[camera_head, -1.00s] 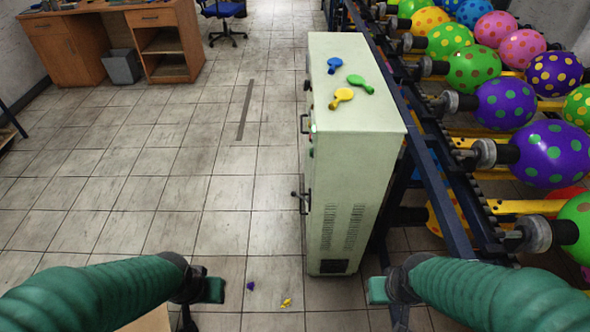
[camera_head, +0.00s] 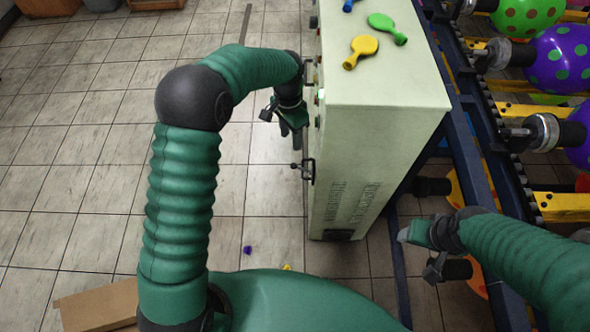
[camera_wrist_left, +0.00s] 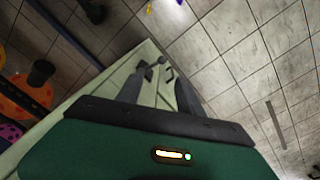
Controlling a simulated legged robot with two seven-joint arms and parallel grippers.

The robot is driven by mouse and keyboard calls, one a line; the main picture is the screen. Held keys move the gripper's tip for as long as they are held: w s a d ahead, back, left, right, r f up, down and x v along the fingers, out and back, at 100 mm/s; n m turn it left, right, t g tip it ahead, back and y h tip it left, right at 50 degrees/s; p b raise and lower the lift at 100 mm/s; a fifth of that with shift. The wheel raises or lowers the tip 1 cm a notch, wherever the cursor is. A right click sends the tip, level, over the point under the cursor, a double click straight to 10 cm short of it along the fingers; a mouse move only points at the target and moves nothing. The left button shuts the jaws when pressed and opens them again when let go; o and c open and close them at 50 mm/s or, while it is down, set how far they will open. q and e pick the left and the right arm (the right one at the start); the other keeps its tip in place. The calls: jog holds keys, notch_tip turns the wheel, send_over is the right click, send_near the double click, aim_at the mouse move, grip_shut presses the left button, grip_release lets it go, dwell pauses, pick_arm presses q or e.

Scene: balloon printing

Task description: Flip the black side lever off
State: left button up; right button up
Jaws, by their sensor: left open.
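The pale green cabinet (camera_head: 375,140) stands in the middle of the head view. The black side lever (camera_head: 297,166) sticks out from its left face, beside a dark handle (camera_head: 309,170). My left gripper (camera_head: 290,132) is open, pointing down beside that face, a little above and apart from the lever. In the left wrist view the lever (camera_wrist_left: 161,60) shows beyond and between my two open fingers (camera_wrist_left: 159,85). I cannot tell whether the lever is on or off. My right gripper (camera_head: 422,250) is to the right of the cabinet, and its jaws are unclear.
Blue, green (camera_head: 388,27) and yellow (camera_head: 361,50) balloons lie on the cabinet top. A rack with spotted balloons (camera_head: 565,58) and a dark blue rail (camera_head: 470,160) stand to the right. A cardboard box (camera_head: 97,307) is at lower left.

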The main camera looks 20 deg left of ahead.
aim_at(294, 164)
pick_arm(q)
jog(key=shift+m, duration=0.3)
jog(key=f, duration=0.6)
jog(key=f+b, duration=0.1)
jog(key=f, duration=0.5)
jog(key=w+f+b, duration=0.1)
jog(key=f, duration=0.5)
jog(key=shift+d+f, duration=0.1)
jog(key=shift+d, duration=0.1)
jog(key=c, duration=0.9)
grip_shut()
jog(key=shift+w, duration=0.15)
